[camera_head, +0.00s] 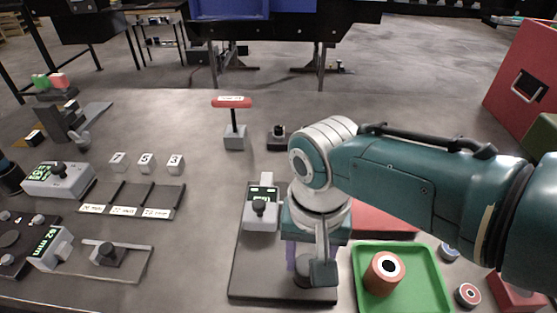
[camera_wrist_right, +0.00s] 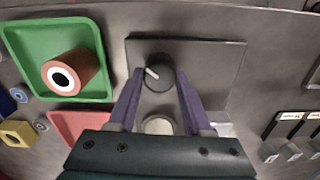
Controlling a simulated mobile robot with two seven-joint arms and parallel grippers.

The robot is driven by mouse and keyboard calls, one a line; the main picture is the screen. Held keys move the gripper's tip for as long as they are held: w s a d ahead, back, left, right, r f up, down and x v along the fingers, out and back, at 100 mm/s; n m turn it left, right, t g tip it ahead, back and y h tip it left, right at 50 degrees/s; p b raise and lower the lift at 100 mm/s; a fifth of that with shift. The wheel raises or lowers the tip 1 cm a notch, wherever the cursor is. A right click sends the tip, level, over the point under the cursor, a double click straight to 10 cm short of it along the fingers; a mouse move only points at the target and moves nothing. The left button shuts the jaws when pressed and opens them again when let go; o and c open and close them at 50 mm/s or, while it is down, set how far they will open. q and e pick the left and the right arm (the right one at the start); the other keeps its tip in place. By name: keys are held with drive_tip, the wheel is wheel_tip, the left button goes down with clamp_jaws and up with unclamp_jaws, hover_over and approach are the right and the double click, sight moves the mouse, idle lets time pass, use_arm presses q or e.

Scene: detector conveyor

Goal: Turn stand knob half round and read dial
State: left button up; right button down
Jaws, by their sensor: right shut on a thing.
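The stand's dark base plate (camera_head: 250,284) lies on the table in front of me; it also shows in the right wrist view (camera_wrist_right: 215,62). The black round knob (camera_wrist_right: 158,73) sits on it, with a white pointer line slanting to the upper left in the wrist view. My right gripper (camera_wrist_right: 160,80) has its purple fingers shut on the knob from both sides. In the head view my right gripper (camera_head: 309,275) hides most of the knob. A grey dial box (camera_head: 260,213) with a small green display stands on the plate's far part; its reading is too small to tell.
A green tray (camera_head: 443,299) with an orange cylinder (camera_head: 384,274) stands close right of the stand. A red-handled T-post (camera_head: 234,128) stands behind. Grey meters, a slotted rack (camera_head: 130,197) and a sliding frame lie left. A strip of table left of the stand is clear.

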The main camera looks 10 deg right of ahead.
sight(307, 265)
drive_tip(key=m, duration=0.4)
drive_tip(key=shift+r+m, duration=0.1)
drive_tip(key=shift+m, duration=0.2)
drive_tip(key=shift+m+p, duration=0.35)
drive_tip(key=shift+m, duration=1.55)
drive_tip(key=shift+c, duration=1.6)
unclamp_jaws()
wheel_tip(307, 265, up, 8)
drive_tip(key=p, duration=0.6)
drive_tip(key=shift+r, duration=0.9)
